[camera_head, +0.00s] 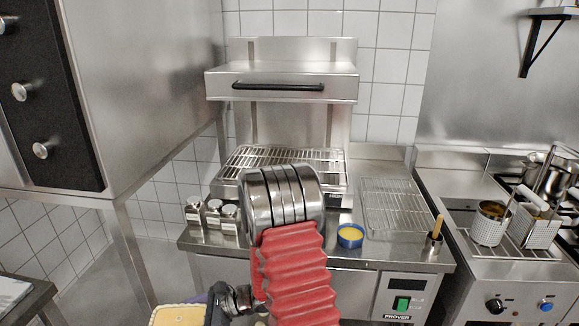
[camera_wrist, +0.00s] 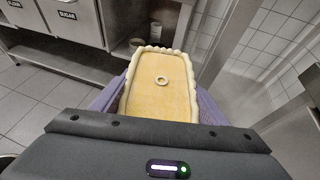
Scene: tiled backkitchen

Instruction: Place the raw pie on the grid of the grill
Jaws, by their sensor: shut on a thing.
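The raw pie, a pale yellow rectangle with a crimped dough rim and a small dough ring in the middle, fills the centre of the wrist view (camera_wrist: 160,101). My gripper (camera_wrist: 161,92) is shut on it, with a purple finger along each long side. In the head view the pie (camera_head: 178,316) shows only partly at the bottom edge, left of my arm. The grill (camera_head: 281,85) stands at the back, its hood raised. Its wire grid (camera_head: 285,153) looks bare where visible; my arm hides the front part.
On the steel counter (camera_head: 345,259) stand several small shakers (camera_head: 212,214), a blue bowl of yellow liquid (camera_head: 350,236), a wire rack (camera_head: 395,205) and a pot with a brush (camera_head: 433,241). A fryer with baskets (camera_head: 491,224) is at the right, a large steel oven (camera_head: 140,85) at the left.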

